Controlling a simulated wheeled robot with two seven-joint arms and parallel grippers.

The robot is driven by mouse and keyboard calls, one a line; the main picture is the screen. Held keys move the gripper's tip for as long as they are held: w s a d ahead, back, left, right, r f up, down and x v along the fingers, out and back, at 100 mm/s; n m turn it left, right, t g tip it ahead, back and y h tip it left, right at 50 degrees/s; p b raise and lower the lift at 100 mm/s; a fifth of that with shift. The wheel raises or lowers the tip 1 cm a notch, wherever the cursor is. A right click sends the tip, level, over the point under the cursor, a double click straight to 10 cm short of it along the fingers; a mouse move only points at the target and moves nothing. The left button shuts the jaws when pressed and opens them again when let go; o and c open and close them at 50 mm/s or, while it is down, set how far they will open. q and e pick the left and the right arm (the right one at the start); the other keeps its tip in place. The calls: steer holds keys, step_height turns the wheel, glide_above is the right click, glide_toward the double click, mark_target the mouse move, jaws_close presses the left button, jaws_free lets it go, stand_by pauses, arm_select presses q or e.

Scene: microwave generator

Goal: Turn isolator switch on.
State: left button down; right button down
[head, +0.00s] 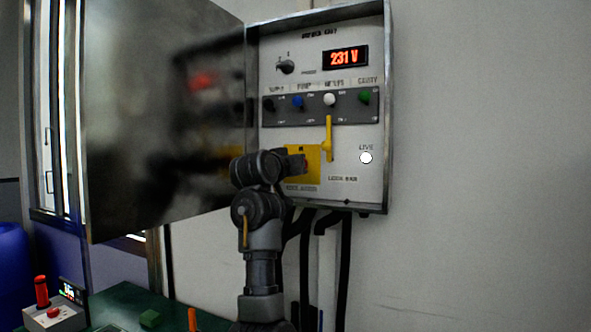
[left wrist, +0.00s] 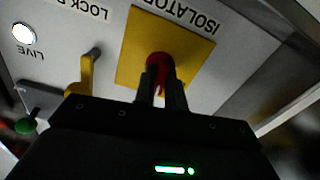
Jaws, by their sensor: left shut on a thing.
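The isolator switch has a red handle (left wrist: 159,61) on a square yellow plate (left wrist: 133,62), upside down in the left wrist view. In the head view the yellow plate (head: 313,169) is at the lower left of the open cabinet, partly behind my gripper. My left gripper (head: 302,163) reaches it from below. In the left wrist view its two fingers (left wrist: 162,88) are shut on the red handle, one on each side. They cover part of it, so its exact angle is hard to tell. My right gripper is not in view.
The cabinet door (head: 150,120) stands open at the left. A yellow lever (head: 328,140) is just right of the plate, under a row of coloured toggles (head: 298,102). The LIVE lamp (head: 366,158) looks white and bright. The display (head: 345,57) reads 231 V.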

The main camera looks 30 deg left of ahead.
arm_select(q)
steer(key=shift+m, duration=0.7)
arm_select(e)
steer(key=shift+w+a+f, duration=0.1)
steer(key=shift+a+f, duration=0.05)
arm_select(q)
steer(key=shift+m, duration=0.3)
steer(key=c, duration=1.5)
jaws_free()
steer(key=shift+o, duration=0.2)
